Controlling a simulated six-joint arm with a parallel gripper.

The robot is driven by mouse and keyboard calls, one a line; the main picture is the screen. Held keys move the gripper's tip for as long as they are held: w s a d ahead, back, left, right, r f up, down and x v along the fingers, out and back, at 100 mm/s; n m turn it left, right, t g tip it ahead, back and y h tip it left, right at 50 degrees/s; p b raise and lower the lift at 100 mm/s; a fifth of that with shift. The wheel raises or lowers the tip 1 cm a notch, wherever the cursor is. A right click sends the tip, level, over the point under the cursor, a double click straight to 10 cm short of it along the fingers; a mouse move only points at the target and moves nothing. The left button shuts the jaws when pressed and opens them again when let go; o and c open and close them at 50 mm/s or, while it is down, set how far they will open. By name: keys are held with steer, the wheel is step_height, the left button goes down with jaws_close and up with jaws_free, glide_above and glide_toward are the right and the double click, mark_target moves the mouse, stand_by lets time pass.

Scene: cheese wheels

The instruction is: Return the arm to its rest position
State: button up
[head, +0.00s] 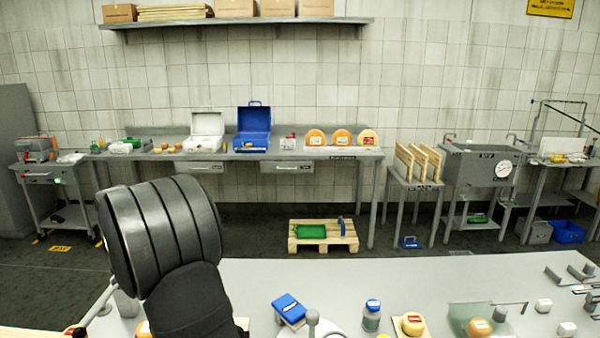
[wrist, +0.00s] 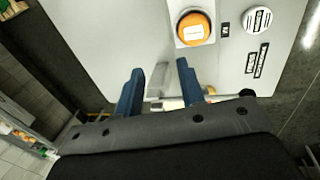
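My arm (head: 165,235) rises large and dark at the left of the head view, over the near table. My gripper (wrist: 158,82) shows in the wrist view as two blue fingers set well apart. It is open, and I see nothing held between the fingertips. Past the fingers, an orange cheese wheel (wrist: 194,31) with a white label lies on a pale square base on the table, apart from them. The fingers cannot be made out in the head view.
The near table (head: 400,275) holds a blue-topped box (head: 289,308), a blue-lidded jar (head: 371,316), a cheese (head: 412,324) and metal fixtures at right. Its back strip is clear. A round striped white disc (wrist: 258,19) lies beside the cheese wheel. The back bench (head: 345,153) stands apart, against the wall.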

steer(key=shift+s+a+f, duration=0.1)
steer(key=shift+a+f, duration=0.4)
steer(key=shift+a, duration=0.05)
